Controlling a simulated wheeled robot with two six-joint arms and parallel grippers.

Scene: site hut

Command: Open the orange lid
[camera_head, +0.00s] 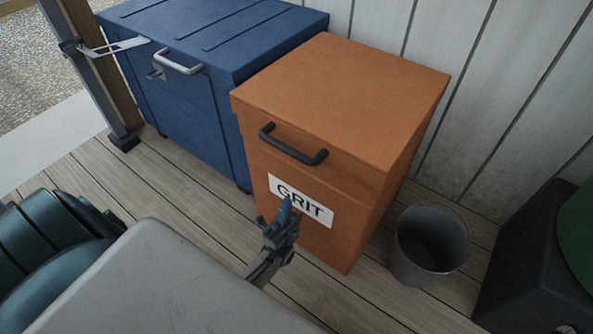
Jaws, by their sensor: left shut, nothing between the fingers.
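The orange lid (345,85) is down on the orange grit bin (318,243), which stands on the wooden floor against the wall. A dark handle (292,147) is on the lid's front face. A white label reading GRIT (301,201) is on the bin's front below it. My left gripper (285,207) is shut and empty. It appears in front of the label, below the handle and apart from it. The gripper hides part of the label. My right gripper is not in view.
A blue chest (190,115) with a light handle stands close to the bin's left. A grey bucket (429,245) stands to its right, with a dark box (535,275) further right. A wooden post (85,60) is at the left. Some floorboards are clear in front.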

